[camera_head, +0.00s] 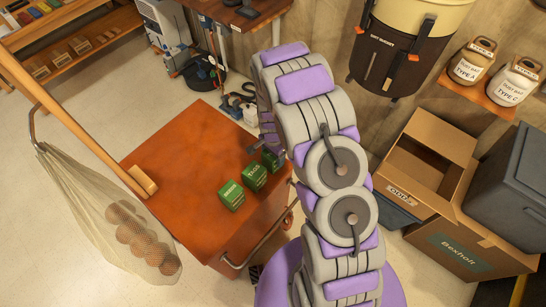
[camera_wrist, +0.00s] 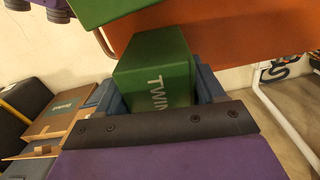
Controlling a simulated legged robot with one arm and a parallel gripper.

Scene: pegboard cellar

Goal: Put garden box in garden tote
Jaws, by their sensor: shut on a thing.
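My gripper (camera_wrist: 160,85) is shut on a green box marked TWINE (camera_wrist: 155,70), with blue fingers on both sides of it. In the head view, this green box (camera_head: 270,159) is at the cabinet's right edge, partly hidden by my arm. I cannot tell whether it touches the cabinet top. A green box marked TAGS (camera_head: 255,176) and another green box (camera_head: 231,195) stand on the cabinet top beside it. Part of a green box (camera_wrist: 100,8) shows at the top of the wrist view. I cannot tell which container is the garden tote.
The orange-brown cabinet (camera_head: 175,150) has free room on its left. A net bag with balls (camera_head: 140,235) hangs at left. An open cardboard box (camera_head: 420,165), a Bexholt carton (camera_head: 460,240) and a dark grey bin (camera_head: 515,185) stand at right. A bucket (camera_head: 405,50) is behind.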

